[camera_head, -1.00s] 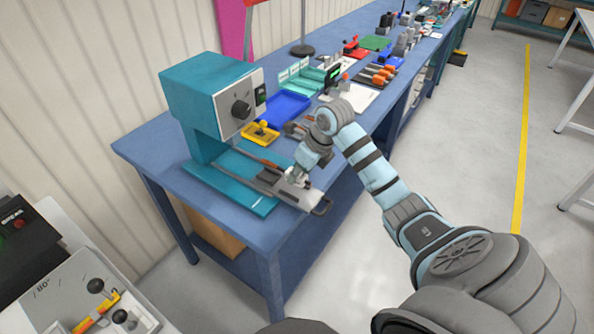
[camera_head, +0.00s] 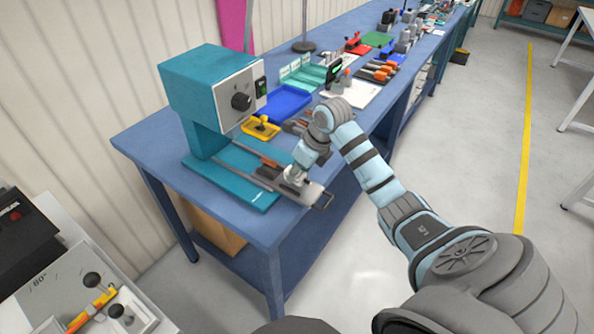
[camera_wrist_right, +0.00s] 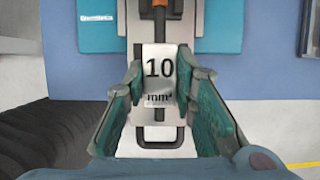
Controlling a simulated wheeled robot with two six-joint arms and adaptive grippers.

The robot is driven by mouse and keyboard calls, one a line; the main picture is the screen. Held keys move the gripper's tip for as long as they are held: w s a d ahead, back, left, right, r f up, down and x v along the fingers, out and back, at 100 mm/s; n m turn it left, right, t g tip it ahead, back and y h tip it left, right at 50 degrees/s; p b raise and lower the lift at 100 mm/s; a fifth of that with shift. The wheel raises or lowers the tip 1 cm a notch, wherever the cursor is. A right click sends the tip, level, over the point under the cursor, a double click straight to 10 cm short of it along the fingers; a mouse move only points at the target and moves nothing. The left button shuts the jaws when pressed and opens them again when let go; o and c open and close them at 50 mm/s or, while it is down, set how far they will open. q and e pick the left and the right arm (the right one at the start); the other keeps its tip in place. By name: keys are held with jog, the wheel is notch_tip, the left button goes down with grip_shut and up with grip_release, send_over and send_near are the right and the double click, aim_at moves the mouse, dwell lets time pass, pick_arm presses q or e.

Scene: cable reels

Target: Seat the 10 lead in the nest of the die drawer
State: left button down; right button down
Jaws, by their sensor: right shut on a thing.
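The 10 lead shows in the right wrist view as a white tag (camera_wrist_right: 159,75) marked "10 mm²", with a dark cable (camera_wrist_right: 160,22) running away from it. My right gripper (camera_wrist_right: 167,78) is shut on the lead at this tag, one finger on each side. In the head view my right gripper (camera_head: 293,177) is low over the outer end of the die drawer (camera_head: 312,192) of the teal press (camera_head: 205,90). The drawer's handle (camera_wrist_right: 160,141) shows below the tag in the wrist view. The nest is hidden, so I cannot tell whether the lead touches it. My left gripper is out of view.
A yellow tray (camera_head: 261,128) and a blue tray (camera_head: 283,104) stand beside the press on the blue bench (camera_head: 150,135). Several tools and parts fill the bench farther back. Floor to the right of the bench is clear.

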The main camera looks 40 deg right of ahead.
jog(key=shift+f+b, duration=0.7)
jog(key=shift+f, duration=0.1)
jog(key=c, duration=1.2)
grip_release()
jog(key=shift+c, duration=0.2)
jog(key=v, duration=1.2)
